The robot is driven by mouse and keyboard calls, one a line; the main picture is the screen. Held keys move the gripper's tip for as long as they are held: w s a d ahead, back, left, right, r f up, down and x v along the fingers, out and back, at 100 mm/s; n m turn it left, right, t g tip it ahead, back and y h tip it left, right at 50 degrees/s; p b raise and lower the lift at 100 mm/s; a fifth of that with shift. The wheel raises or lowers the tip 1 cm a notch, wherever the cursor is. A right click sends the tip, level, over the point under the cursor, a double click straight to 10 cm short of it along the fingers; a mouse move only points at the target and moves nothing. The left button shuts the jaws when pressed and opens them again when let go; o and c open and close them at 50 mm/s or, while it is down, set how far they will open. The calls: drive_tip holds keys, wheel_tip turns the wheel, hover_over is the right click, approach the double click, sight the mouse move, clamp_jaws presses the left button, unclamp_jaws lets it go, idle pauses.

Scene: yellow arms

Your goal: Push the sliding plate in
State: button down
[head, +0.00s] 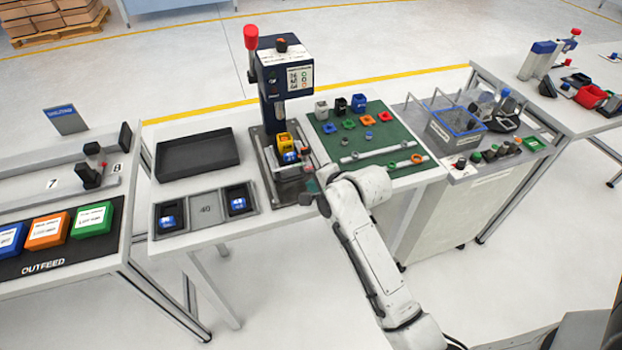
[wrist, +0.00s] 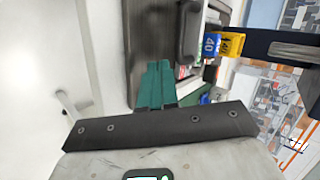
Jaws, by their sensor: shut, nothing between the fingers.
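The press (head: 278,80) is dark blue with a red-knobbed lever and stands at the middle of the bench. A grey metal slide (head: 290,190) lies at its base, with a yellow block (head: 285,140) and a blue block (head: 291,157) on it. The wrist view shows a brushed dark metal surface (wrist: 145,35), probably the sliding plate, with a grey bar across it and the blocks (wrist: 211,45) marked 40 beyond. My gripper (head: 312,185) is at the slide's front right; its teal fingers (wrist: 157,65) are together and empty, over or against the metal. Contact is unclear.
A black tray (head: 197,155) and bins (head: 205,208) lie left of the press. A green mat (head: 370,135) with small coloured parts lies to the right, close to my arm. The floor in front is clear.

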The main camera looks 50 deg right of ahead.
sight(303, 168)
drive_tip(key=shift+w+d, duration=0.25)
drive_tip(key=shift+w, duration=0.55)
drive_tip(key=w+d, duration=0.2)
drive_tip(key=w, duration=0.1)
drive_tip(key=shift+w+d, duration=0.1)
drive_tip(key=shift+w, duration=0.05)
drive_tip(key=shift+w+d+r, duration=0.1)
drive_tip(key=shift+w+r, duration=0.05)
drive_tip(key=shift+w, duration=0.1)
